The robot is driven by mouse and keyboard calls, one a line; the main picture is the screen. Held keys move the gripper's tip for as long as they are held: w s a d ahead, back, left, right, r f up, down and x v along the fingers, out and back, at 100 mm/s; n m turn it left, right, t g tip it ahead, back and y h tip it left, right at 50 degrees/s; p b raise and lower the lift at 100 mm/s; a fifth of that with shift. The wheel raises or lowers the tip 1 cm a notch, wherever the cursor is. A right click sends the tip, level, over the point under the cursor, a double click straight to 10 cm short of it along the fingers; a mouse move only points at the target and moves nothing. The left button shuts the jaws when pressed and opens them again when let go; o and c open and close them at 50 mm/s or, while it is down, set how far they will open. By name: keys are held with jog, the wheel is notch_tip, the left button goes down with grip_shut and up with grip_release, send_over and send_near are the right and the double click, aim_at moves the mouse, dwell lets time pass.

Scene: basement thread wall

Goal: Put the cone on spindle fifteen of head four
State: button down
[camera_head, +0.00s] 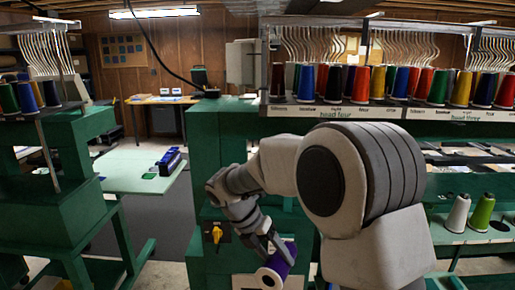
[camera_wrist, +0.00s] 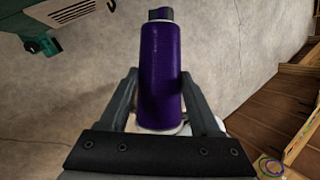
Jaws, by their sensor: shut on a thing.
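A purple thread cone (camera_wrist: 160,68) is between the two fingers of my gripper (camera_wrist: 158,100) in the wrist view, with its narrow dark top pointing away from the palm. In the head view my gripper (camera_head: 278,250) is low in the middle, shut on the purple cone (camera_head: 284,254). There the cone is tilted and its pale round base faces the camera. A rack shelf labelled head four (camera_head: 335,112) carries a row of coloured cones at upper right. My arm hides part of the machine below it. I cannot tell which spindle is fifteen.
White and green cones (camera_head: 458,213) (camera_head: 482,212) stand on a lower shelf at right. A green machine column with a yellow switch (camera_head: 216,234) is beside my gripper. Another green machine with cones (camera_head: 27,97) stands at left. Open floor (camera_head: 150,215) lies between them.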

jog(key=s+d+f+m+g+y, duration=0.1)
jog(key=d+f+m+y, duration=0.4)
jog(key=m, duration=1)
jog(key=s+d+f+m+g+y, duration=0.2)
jog(key=f+m, duration=0.6)
jog(key=m, duration=0.8)
jog(key=s+d+y, duration=0.1)
jog(key=d+y, duration=0.1)
jog(key=y, duration=0.1)
jog(key=shift+d+f+y, duration=0.35)
jog(key=shift+d+y, duration=0.05)
